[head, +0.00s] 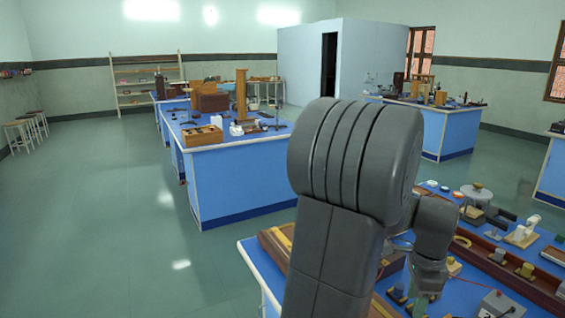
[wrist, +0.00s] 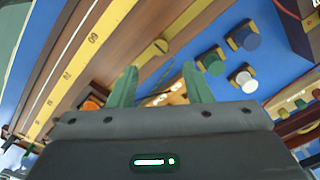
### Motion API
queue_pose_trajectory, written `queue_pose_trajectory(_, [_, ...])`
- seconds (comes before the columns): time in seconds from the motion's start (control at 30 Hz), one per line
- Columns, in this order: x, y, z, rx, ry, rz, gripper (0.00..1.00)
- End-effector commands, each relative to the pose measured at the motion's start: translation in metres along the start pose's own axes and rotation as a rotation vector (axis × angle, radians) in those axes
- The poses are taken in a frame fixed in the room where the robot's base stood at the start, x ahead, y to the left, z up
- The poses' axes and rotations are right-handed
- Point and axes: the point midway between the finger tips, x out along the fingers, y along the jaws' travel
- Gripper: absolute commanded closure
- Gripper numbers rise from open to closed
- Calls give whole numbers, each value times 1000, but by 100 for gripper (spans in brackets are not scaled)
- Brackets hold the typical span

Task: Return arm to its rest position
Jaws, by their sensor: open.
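My gripper (wrist: 158,88) shows in the wrist view with its two green fingers spread apart and nothing between them. It hangs over the near blue bench, above wooden apparatus with a yellow scale (wrist: 75,62). In the head view my arm is raised and bent in front of the near bench (head: 250,252), and its links hide much of the bench's left part.
The near bench carries a long wooden rail (head: 515,272), a grey box (head: 497,305) and several small items close to my arm. Green, blue and white knobs (wrist: 243,80) lie right of the fingers. Another blue bench (head: 235,180) stands behind. Open floor (head: 100,220) lies to the left.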

Motion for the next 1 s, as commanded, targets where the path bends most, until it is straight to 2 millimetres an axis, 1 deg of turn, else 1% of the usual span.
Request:
queue_pose_trajectory(0.03, [12,1,0,0,-2,5,55])
queue_pose_trajectory(0.2, [44,1,0,0,-2,5,55])
queue_pose_trajectory(0.3, [61,0,0,0,-2,4,55])
queue_pose_trajectory(0.43, [76,1,0,0,-2,4,55])
queue_pose_trajectory(0.53, [82,0,0,0,-1,2,55])
queue_pose_trajectory(1.0, [79,0,0,-16,0,0,55])
